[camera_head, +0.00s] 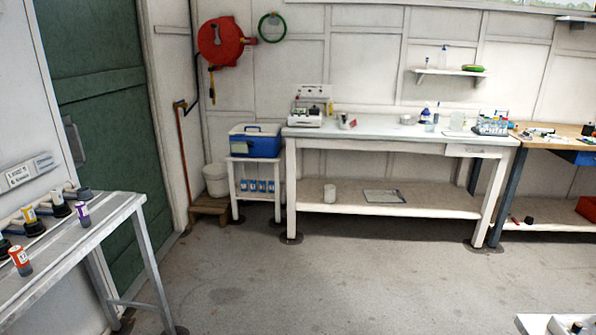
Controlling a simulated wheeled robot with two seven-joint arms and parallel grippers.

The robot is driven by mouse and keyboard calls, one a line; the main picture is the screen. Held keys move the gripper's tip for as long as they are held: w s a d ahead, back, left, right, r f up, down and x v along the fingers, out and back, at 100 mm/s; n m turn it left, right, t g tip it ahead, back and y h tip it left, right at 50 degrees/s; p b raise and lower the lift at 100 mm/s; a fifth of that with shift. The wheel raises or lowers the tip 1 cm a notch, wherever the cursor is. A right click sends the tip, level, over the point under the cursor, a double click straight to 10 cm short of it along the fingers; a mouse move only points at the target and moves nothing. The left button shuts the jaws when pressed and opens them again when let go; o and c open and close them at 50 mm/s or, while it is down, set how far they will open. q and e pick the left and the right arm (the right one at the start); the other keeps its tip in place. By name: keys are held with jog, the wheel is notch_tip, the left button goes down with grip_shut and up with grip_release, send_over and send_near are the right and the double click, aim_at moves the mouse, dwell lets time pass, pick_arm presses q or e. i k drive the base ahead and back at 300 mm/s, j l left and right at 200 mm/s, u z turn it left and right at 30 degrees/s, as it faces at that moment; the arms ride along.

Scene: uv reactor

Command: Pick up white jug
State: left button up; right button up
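A larger white bucket-like vessel (216,180) stands on a low wooden step, left of the small shelf unit. Neither of my grippers is in view.
The white workbench (385,130) stands at the back wall, with a flat tray (383,197) on its lower shelf. A blue box (255,142) sits on a small white shelf unit. A grey table (75,245) stands at left. The concrete floor (330,280) between is clear.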

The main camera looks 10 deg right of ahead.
aim_at(330, 193)
jog(key=i+z, duration=0.45)
jog(key=i, duration=1.75)
jog(key=i+z, duration=0.15)
jog(key=i, duration=0.4)
jog(key=i+z, duration=0.1)
jog(key=i, duration=0.45)
jog(key=i+j+z, duration=0.15)
jog(key=i, duration=0.4)
jog(key=i+j+z, duration=0.15)
jog(key=i, duration=0.4)
jog(key=i+l, duration=0.1)
jog(key=i, duration=0.7)
jog(key=i+u, duration=0.1)
jog(key=i, duration=0.7)
